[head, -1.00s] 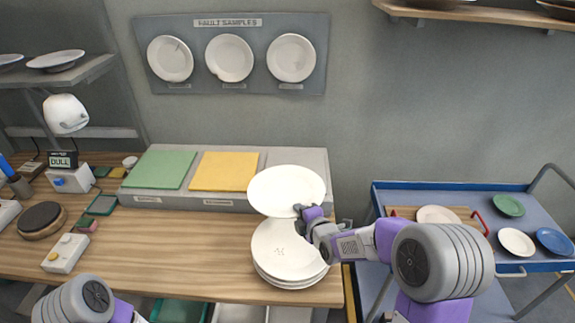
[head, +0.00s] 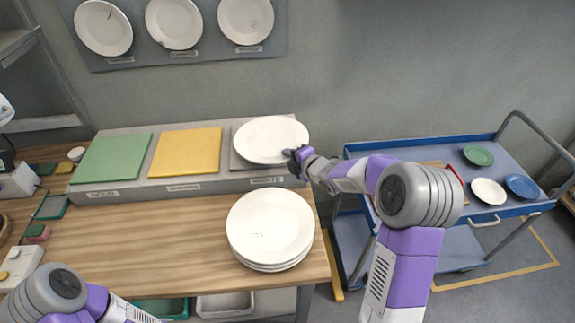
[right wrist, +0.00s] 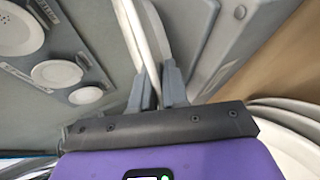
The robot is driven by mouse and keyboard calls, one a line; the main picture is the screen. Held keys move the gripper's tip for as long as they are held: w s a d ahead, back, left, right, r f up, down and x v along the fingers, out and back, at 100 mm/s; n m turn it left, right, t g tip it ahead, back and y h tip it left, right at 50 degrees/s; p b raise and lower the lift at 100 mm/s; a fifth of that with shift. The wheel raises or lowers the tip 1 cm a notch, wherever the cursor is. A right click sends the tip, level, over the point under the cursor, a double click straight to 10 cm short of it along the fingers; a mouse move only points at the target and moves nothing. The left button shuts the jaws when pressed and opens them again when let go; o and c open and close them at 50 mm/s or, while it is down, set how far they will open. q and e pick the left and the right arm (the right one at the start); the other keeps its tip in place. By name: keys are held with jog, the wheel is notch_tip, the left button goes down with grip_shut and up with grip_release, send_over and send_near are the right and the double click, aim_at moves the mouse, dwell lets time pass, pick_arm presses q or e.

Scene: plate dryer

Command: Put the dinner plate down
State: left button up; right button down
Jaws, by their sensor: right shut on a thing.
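The white dinner plate (head: 270,138) is in my right gripper (head: 295,158), which is shut on its right rim. In the head view the plate is over the grey pad (head: 238,162) at the right end of the raised grey ledge and hides most of that pad. I cannot tell whether the plate touches it. In the right wrist view the plate (right wrist: 138,40) shows nearly edge-on between the fingers (right wrist: 160,88). My left arm shows at the lower left of the head view, but its gripper is out of frame.
A stack of white plates (head: 270,228) stands on the wooden table (head: 150,240) in front of the ledge. A green pad (head: 112,158) and a yellow pad (head: 185,152) lie bare on the ledge. A blue cart (head: 440,148) with several plates stands right.

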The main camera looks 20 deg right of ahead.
jog(key=shift+w+f+b, duration=0.1)
jog(key=shift+f+b, duration=0.3)
jog(key=shift+f, duration=1.4)
jog(key=c, duration=1.1)
grip_release()
jog(key=p+v, duration=0.1)
jog(key=v, duration=1.1)
jog(key=shift+f, duration=0.1)
